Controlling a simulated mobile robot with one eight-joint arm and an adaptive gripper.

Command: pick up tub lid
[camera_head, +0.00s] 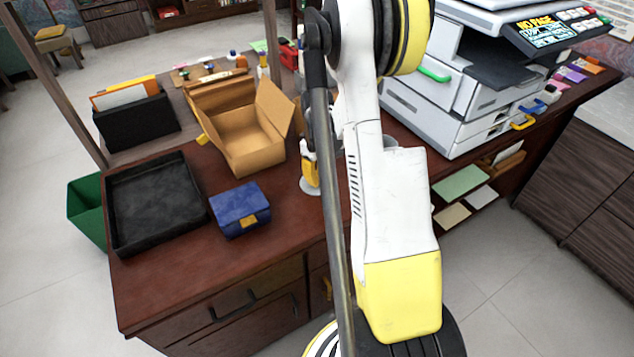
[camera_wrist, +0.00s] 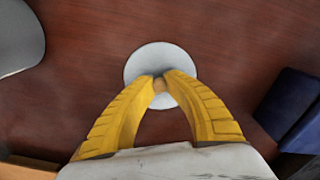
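The tub lid (camera_wrist: 148,60) is a pale grey-white disc with a small tan knob at its middle. In the head view the lid (camera_head: 309,187) shows at the desk, right of the blue box and partly hidden by my arm. My gripper (camera_wrist: 160,84) is above the lid, its two yellow fingers closed in on either side of the knob. In the head view my gripper (camera_head: 311,174) points down at the lid. I cannot tell whether the lid touches the desk or is slightly raised.
A blue box (camera_head: 240,209) and a black tray (camera_head: 155,203) stand left of the lid. An open cardboard box (camera_head: 250,151) is behind. A printer (camera_head: 440,95) stands to the right. A pale rounded object (camera_wrist: 15,40) is at the wrist view's left edge. Bare desk surrounds the lid.

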